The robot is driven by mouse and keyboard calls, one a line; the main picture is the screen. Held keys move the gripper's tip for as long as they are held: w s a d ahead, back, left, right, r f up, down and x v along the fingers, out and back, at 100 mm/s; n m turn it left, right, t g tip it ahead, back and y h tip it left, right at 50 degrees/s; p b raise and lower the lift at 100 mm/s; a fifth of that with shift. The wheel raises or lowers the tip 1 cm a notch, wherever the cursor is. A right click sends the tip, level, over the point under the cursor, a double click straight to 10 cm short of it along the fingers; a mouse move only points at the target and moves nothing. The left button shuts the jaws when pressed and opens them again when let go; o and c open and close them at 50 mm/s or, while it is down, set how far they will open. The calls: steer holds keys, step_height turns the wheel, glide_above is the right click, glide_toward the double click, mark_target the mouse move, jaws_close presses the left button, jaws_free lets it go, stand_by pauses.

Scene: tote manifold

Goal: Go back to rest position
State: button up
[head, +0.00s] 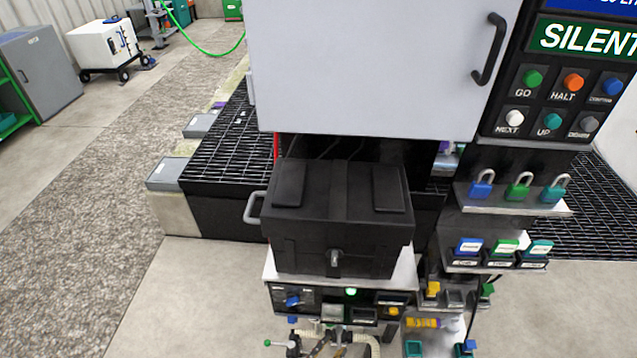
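My gripper and arm do not show clearly in the head view. A closed black tote (335,235) with a latch on its front and a grey side handle stands upright on a light-coloured stand (405,268) in the middle of the picture. Nothing is seen holding the tote. Below it is a panel (325,298) with a lit green lamp, a blue knob and an orange button. Fittings and a pale hose at the bottom edge are partly cut off.
A grey cabinet door (370,70) with a dark handle hangs above and behind the tote. Right are a button panel (550,100), several padlocks (519,187) on a shelf, and labelled blocks (503,247). Black grating (225,155) lies behind.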

steer(key=s+d+r+m+g+y+p, duration=0.1)
steer(key=s+d+r+m+g+y, duration=0.15)
steer(key=r+m+g, duration=0.55)
steer(key=s+d+r+m+g+y, duration=0.1)
steer(key=s+r+m+g+y, duration=0.15)
steer(key=r+m+g, duration=0.6)
steer(key=d+r+m+t+y, duration=0.1)
steer(key=d+r+m+t, duration=0.1)
steer(key=r, duration=0.6)
steer(key=w+d+r+m+t+y+p, duration=0.1)
steer(key=d+r+m+t, duration=0.2)
steer(key=d+r, duration=0.3)
steer(key=w+d+r+m+t+y, duration=0.1)
steer(key=d+r+m+t, duration=0.2)
steer(key=r, duration=0.6)
steer(key=shift+w+d+r+t+y, duration=0.15)
steer(key=shift+d+r+t+y, duration=0.2)
steer(key=shift+d+t, duration=0.35)
steer(key=shift+d, duration=0.1)
